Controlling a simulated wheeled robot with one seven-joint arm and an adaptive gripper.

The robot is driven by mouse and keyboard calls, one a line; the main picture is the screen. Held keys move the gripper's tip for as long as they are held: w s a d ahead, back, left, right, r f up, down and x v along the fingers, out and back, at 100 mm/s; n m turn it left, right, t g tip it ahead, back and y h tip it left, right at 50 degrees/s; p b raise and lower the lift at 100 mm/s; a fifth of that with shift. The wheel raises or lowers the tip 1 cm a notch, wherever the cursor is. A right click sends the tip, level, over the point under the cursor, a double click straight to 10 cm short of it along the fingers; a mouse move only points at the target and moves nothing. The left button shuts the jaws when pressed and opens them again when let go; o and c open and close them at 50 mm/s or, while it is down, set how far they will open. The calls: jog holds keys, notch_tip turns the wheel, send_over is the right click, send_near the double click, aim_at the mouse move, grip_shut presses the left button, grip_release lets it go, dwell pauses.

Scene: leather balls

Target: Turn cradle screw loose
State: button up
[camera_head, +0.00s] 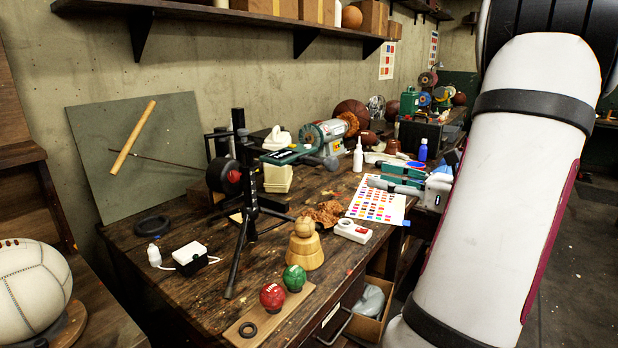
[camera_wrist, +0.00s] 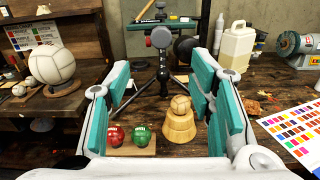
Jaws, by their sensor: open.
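A black tripod stand (camera_head: 247,200) stands on the workbench; I take it for the cradle. It also shows in the wrist view (camera_wrist: 163,78), upright and ahead of my gripper. A red knob (camera_head: 233,176) sits on its head; it also shows in the wrist view (camera_wrist: 148,42). A round grey piece (camera_wrist: 161,37) is beside the knob in the wrist view. Which part is the cradle screw I cannot tell for sure. My gripper (camera_wrist: 162,88) is open and empty, its teal-padded fingers wide apart, with the stand seen between and beyond them. Nothing is touched.
A wooden block with a small ball (camera_head: 303,240), a red ball (camera_head: 272,296) and a green ball (camera_head: 294,278) stand near the bench front. A cream jug (camera_wrist: 235,45) and a grinder (camera_head: 325,135) are behind. A colour chart (camera_head: 378,205) lies right of the stand.

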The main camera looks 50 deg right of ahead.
aim_at(335, 166)
jog(key=w, duration=0.9)
jog(key=w+a, duration=0.1)
jog(key=w, duration=0.3)
jog(key=shift+w, duration=0.3)
grip_shut()
